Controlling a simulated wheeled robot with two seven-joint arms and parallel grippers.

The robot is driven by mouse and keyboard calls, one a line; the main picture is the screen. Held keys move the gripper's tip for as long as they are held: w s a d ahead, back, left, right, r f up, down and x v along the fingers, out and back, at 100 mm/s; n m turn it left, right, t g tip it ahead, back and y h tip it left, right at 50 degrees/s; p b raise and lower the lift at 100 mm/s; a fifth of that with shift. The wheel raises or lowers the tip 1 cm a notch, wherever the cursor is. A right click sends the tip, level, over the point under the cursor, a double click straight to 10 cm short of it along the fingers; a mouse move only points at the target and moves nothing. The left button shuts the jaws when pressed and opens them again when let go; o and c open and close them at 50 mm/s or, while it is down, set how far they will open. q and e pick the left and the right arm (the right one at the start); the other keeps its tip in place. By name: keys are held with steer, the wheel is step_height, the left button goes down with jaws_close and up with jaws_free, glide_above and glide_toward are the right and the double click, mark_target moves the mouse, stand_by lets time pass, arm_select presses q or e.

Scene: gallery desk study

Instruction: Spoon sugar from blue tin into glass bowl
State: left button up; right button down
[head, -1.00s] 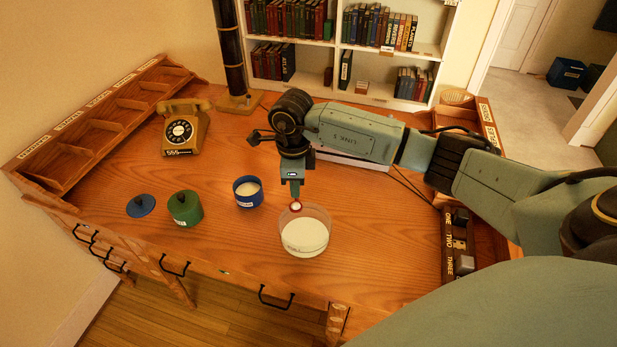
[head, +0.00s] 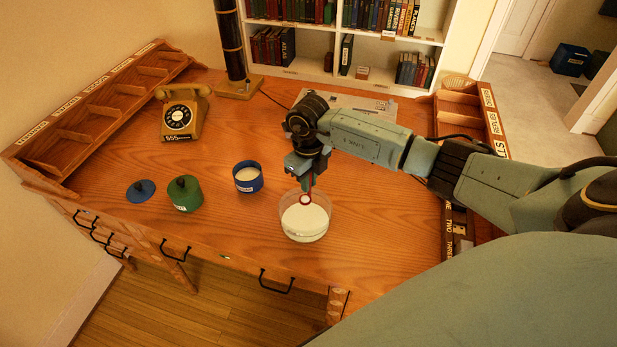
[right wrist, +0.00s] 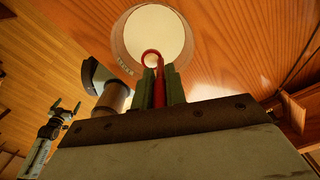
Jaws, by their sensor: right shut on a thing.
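My right gripper (head: 308,182) is shut on a red spoon (head: 305,199), held over the glass bowl. The spoon's red handle (right wrist: 158,90) stands between the fingers in the right wrist view; its round end looks pale inside, but I cannot tell whether that is sugar. The clear glass bowl (head: 304,236) contains white material and stands near the desk's front edge. The open blue tin (head: 248,184), with white sugar inside, stands left of the bowl. A blue lid (head: 141,191) lies farther left. My left gripper (right wrist: 66,106) shows small in the right wrist view, fingers apart and empty.
A green lidded tin (head: 184,194) stands between the blue lid and blue tin. A yellow telephone (head: 183,114) and wooden compartments (head: 95,110) are behind at left. A labelled rack (head: 485,125) stands at right. The desk (head: 380,220) right of the bowl is clear.

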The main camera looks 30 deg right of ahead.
stand_by(0.3)
steer(key=shift+s+t, duration=0.2)
steer(key=shift+t, duration=0.1)
steer(key=shift+s+d+f+t+p, duration=0.1)
steer(key=shift+s+t+p, duration=0.2)
steer(key=shift+t+p, duration=0.1)
steer(key=shift+s+t, duration=0.35)
steer(key=shift+t, duration=0.45)
